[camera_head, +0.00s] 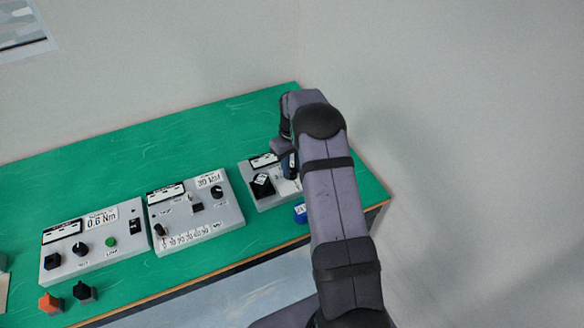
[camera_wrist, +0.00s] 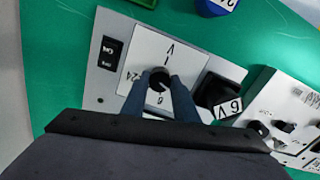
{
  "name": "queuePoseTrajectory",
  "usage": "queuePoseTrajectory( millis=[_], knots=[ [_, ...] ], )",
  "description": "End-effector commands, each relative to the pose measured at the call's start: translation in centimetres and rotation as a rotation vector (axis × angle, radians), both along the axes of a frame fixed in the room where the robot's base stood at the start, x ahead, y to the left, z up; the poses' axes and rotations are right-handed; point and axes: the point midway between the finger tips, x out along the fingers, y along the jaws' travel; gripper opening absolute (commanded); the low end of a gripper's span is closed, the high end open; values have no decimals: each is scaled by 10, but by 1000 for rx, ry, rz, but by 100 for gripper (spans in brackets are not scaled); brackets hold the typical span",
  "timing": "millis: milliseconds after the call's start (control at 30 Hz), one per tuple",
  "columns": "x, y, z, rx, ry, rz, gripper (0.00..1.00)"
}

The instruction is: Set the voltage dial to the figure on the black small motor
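The voltage dial (camera_wrist: 159,75) is a black knob on a white plate marked "V", with "24" and "6" readable around it. The other figures and the knob's pointer are hidden or too small to read. My gripper (camera_wrist: 159,80) is over the dial, with a finger against each side of the knob. In the head view my gripper (camera_head: 289,168) largely hides the dial. The black small motor (camera_wrist: 213,91) sits on the same grey panel beside the plate, and its white label reads "6 V". It also shows in the head view (camera_head: 262,187).
A blue motor (camera_head: 300,214) labelled "24" stands on the green table in front of the panel. A black switch (camera_wrist: 110,52) is on the panel. Two more grey control panels (camera_head: 195,215) (camera_head: 95,242) stand left. Orange (camera_head: 49,303) and black (camera_head: 84,292) pieces lie front left.

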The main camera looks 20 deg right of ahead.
Motion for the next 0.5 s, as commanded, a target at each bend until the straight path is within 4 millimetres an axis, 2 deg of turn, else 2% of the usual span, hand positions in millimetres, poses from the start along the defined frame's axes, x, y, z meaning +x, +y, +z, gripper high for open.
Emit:
queuePoseTrajectory(
  millis=[267,500],
  knots=[
    [0,0,0,0,0,-31,4],
    [0,0,-1,0,0,-150,4]
  ],
)
